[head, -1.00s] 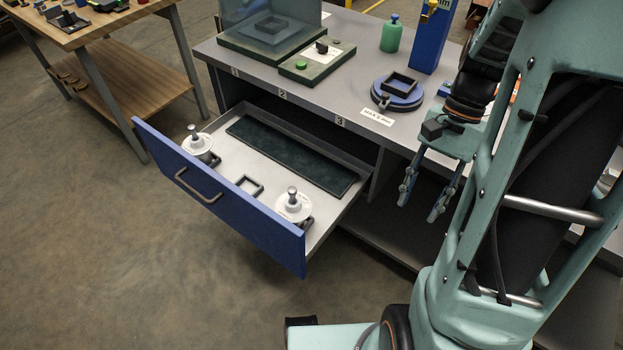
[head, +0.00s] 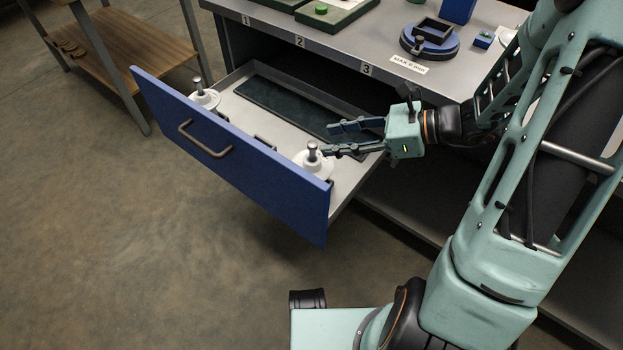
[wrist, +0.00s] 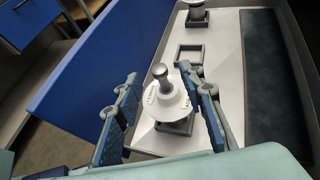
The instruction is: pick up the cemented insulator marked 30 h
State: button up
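Two white disc-shaped insulators with grey metal pins stand in the open drawer. The near one (head: 312,163) is at the drawer's right end; the other (head: 203,97) is at its left end. My gripper (head: 327,139) is open, its fingers reaching level from the right to just beside the near insulator's pin. In the wrist view the near insulator (wrist: 168,100) stands upright in a dark square holder, between and beyond the spread fingers. I see no contact. Small dark marks show on its disc, but I cannot read them. The far insulator (wrist: 196,16) is partly cut off.
The drawer's blue front (head: 235,150) rises close to the insulators. An empty square holder (wrist: 189,56) sits between them. A dark mat (head: 285,105) lies behind. The worktop edge (head: 330,62) overhangs the drawer's back, with a blue round stand (head: 430,47) on top.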

aim_at(312, 143)
jog(key=shift+w+a+f, duration=0.1)
jog(key=shift+a+f, duration=0.3)
jog(key=shift+a, duration=0.2)
jog(key=b+x, duration=0.1)
jog(key=x, duration=0.1)
jog(key=b+x, duration=0.1)
jog(key=x, duration=0.1)
jog(key=shift+f, duration=0.4)
jog(key=shift+a+f, duration=0.1)
jog(key=shift+a, duration=0.3)
jog(key=shift+c, duration=0.4)
grip_shut()
